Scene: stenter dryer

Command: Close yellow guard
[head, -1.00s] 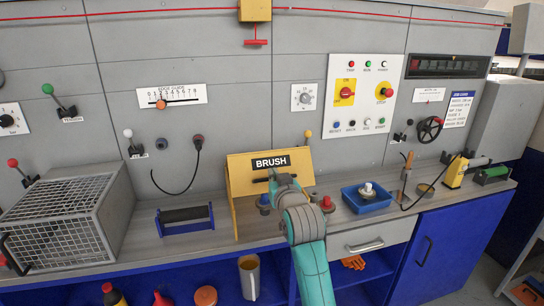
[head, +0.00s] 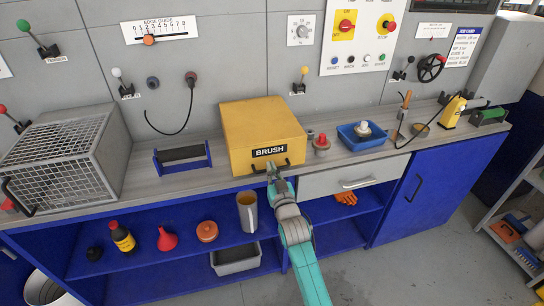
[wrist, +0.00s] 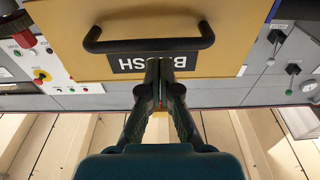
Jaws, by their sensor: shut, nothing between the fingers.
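The yellow guard (head: 262,125) is a box-shaped cover labelled BRUSH on the grey counter, in the middle of the head view. Its top looks level and its labelled front faces me, down at the counter's front edge. A black handle (wrist: 150,46) runs across the front; in the wrist view it spans the label. My gripper (head: 272,168) is right at the guard's front by the handle. Its fingers are shut together and empty in the wrist view (wrist: 160,66), over the BRUSH label. I cannot tell whether they touch the guard. What is under the guard is hidden.
A wire cage (head: 60,160) and a blue-ended roller stand (head: 182,158) are left of the guard. A red-topped knob (head: 321,143) and a blue tray (head: 365,137) are close on its right. A drawer handle (head: 358,183) juts out below right.

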